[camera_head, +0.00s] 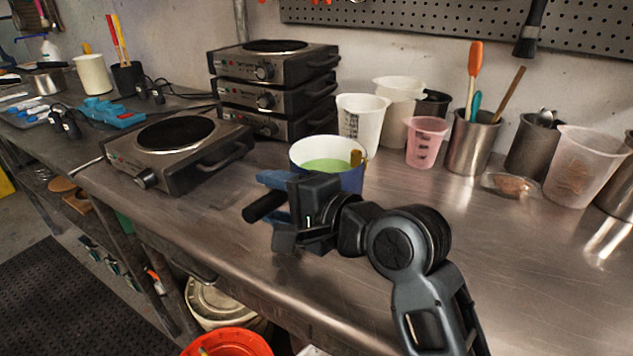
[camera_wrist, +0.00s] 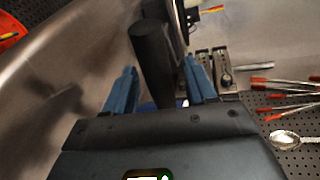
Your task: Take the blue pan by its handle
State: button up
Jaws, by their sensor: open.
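The blue pan (camera_head: 352,181) stands on the steel bench, with a pale inside and green contents. My gripper hides its near-left side. A black cylinder, which looks like its handle (camera_head: 264,206), sticks out to the left at my gripper (camera_head: 272,208). In the wrist view this handle (camera_wrist: 152,48) runs between the two blue fingers of my gripper (camera_wrist: 162,82). The gripper is open around the handle, with a gap visible on each side. Where the handle joins the pan is hidden.
A hot plate (camera_head: 178,134) stands to the left, with several stacked hot plates (camera_head: 270,90) behind it. White jugs (camera_head: 362,118), a pink cup (camera_head: 426,140) and a utensil pot (camera_head: 470,145) stand behind and right. The bench's front right is clear. An orange bucket (camera_head: 230,343) is below.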

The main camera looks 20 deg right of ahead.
jog(key=shift+w+a, duration=0.1)
jog(key=c, duration=1)
jog(key=shift+r, duration=0.1)
grip_shut()
jog(key=shift+r, duration=0.1)
